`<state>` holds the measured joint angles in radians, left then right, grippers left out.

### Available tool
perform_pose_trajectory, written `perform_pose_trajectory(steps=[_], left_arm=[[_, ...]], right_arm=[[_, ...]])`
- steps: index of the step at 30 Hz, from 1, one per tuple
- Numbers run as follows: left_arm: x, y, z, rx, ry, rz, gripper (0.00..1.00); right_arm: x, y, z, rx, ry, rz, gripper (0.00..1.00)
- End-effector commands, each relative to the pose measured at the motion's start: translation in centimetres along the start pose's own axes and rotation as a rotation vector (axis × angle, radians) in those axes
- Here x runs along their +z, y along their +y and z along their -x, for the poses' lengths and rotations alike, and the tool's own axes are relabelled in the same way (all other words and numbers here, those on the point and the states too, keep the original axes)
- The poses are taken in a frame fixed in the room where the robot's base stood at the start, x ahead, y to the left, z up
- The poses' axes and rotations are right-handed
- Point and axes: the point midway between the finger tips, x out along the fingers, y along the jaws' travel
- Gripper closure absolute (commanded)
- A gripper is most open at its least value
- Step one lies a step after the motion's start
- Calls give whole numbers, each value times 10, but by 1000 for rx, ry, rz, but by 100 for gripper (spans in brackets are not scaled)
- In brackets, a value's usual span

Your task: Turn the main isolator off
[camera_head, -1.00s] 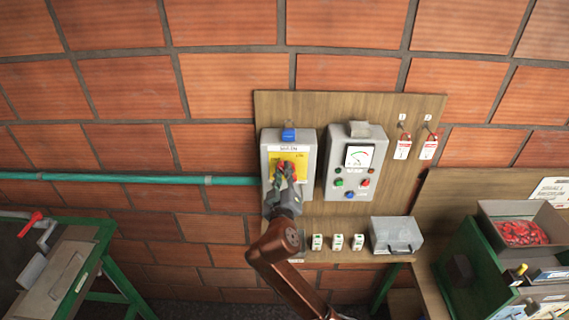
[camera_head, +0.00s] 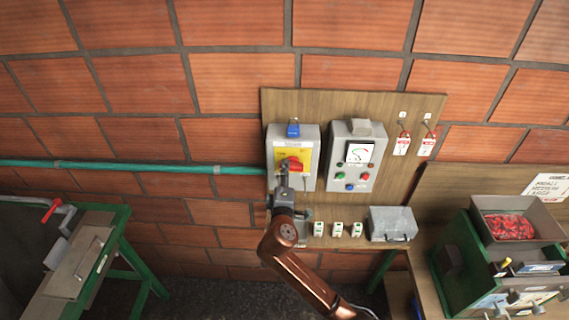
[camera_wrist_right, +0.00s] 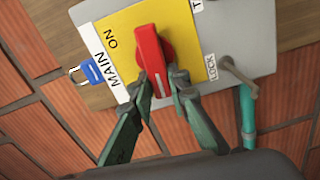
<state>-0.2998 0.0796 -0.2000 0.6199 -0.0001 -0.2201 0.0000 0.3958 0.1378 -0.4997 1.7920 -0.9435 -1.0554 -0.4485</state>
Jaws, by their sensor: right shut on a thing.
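The main isolator is a grey box (camera_head: 310,172) on the wooden board, with a yellow plate (camera_head: 281,157) and a red rotary handle (camera_head: 292,164). In the right wrist view the red handle (camera_wrist_right: 150,52) lies across the yellow plate (camera_wrist_right: 190,45), which carries an "ON" label near one corner. My right gripper (camera_wrist_right: 161,82) has its two dark green fingers on either side of the handle's near end, shut on it. In the head view that gripper (camera_head: 283,184) reaches the handle from below and hides the box's lower part. My left gripper is not in view.
A blue padlock (camera_head: 293,129) is at the box's top. A second control box (camera_head: 352,160) with buttons and a gauge is close on the right. Red-and-white tags (camera_head: 402,145) hang beyond it. Small white blocks (camera_head: 337,229) and a grey case (camera_head: 391,224) sit below.

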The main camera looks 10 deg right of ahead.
Motion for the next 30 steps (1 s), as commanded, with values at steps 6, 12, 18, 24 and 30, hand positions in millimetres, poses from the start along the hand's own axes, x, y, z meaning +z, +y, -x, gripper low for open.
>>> perform_pose_trajectory(steps=[6,12,18,24,30], left_arm=[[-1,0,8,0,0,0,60],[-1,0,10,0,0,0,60],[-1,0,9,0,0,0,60],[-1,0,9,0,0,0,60],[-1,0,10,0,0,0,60]], right_arm=[[-2,0,1,1,5,72,100],[-2,-2,0,1,5,97,100],[-2,-2,0,2,5,101,100],[-2,-2,0,1,4,101,82],[-1,-2,0,1,2,99,68]])
